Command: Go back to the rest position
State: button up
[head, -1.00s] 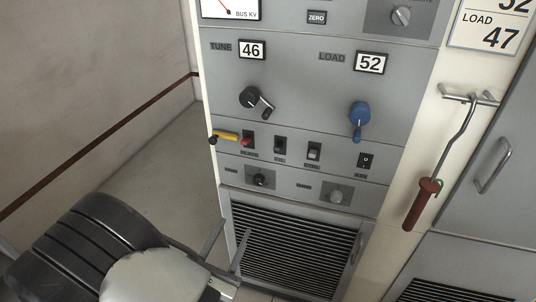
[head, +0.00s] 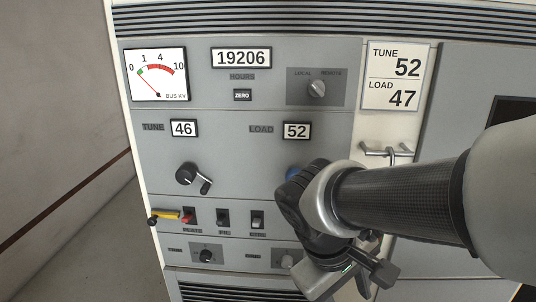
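My arm reaches in from the right in the head view, in front of the rack. My gripper (head: 345,272) is at the lower middle, before the lower right part of the control panel (head: 240,135). Its fingers are not clear enough to tell whether they are open or shut. No held object shows. The black TUNE crank knob (head: 187,174) is in plain view to the left. The TUNE counter (head: 184,128) reads 46 and the LOAD counter (head: 297,131) reads 52.
A card (head: 394,76) reads TUNE 52, LOAD 47. A wall (head: 60,150) stands left.

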notch_tip(320, 180, up, 25)
jog(key=s+m+t+y+p, duration=0.2)
jog(key=m+t+y+p, duration=0.1)
jog(key=p, duration=1.5)
jog(key=m+t, duration=0.1)
jog(key=m, duration=0.1)
jog(key=shift+m+y, duration=0.4)
jog(key=shift+d+f, duration=0.1)
jog(key=shift+f, duration=0.05)
jog(key=c, duration=0.3)
